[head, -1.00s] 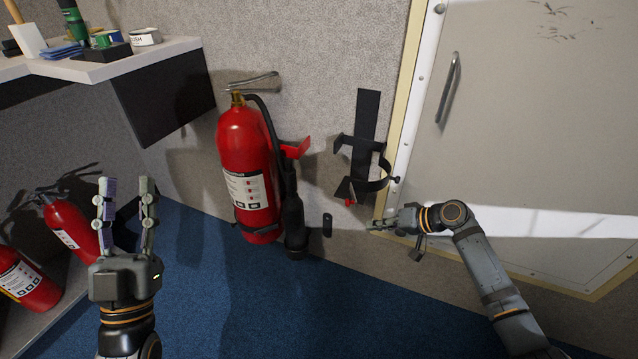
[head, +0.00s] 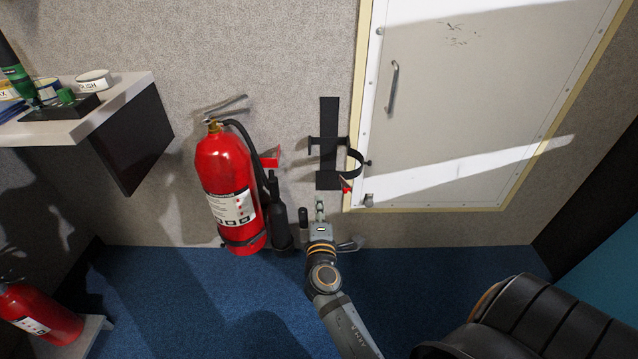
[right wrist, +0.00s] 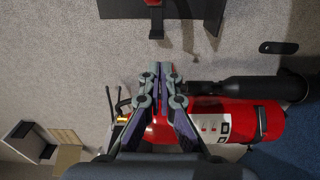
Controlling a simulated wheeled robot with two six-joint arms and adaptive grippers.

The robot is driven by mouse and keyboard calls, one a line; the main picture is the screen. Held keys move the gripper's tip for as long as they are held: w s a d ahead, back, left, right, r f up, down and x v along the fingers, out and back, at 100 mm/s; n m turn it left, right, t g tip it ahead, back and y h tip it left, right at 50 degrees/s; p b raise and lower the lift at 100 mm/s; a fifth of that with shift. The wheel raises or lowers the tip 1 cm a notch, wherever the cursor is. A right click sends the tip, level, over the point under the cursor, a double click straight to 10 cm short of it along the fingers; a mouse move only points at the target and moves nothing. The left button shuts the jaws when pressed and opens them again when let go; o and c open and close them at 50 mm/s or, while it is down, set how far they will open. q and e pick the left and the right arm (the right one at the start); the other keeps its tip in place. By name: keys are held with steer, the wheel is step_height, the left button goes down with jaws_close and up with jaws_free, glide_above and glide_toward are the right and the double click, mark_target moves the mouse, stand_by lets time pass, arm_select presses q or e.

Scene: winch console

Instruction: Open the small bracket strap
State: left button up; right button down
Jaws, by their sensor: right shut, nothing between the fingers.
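The small bracket (head: 329,112) is a black plate fixed upright on the wall, with no extinguisher in it. Its curved black strap (head: 359,161) stands out on the right side, with a small knob at its right and a red piece (head: 347,186) below. I cannot tell whether the strap is latched. My right gripper (head: 320,206) is shut and empty, just below the bracket and apart from it. In the right wrist view my right gripper (right wrist: 162,72) points toward the bracket's dark plate (right wrist: 202,9) and a red piece (right wrist: 154,3) at the top edge. My left gripper is out of view.
A large red extinguisher (head: 223,178) with a black hose and horn (head: 280,215) hangs left of my right gripper. A white hatch (head: 480,110) is at the right. A shelf (head: 100,115) is at upper left, a black seat (head: 535,325) at lower right.

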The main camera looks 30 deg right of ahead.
steer(key=w+d, duration=0.5)
steer(key=d, duration=0.2)
steer(key=shift+w+d+p, duration=0.3)
steer(key=shift+d+p, duration=0.05)
steer(key=shift+d, duration=0.05)
stand_by(0.3)
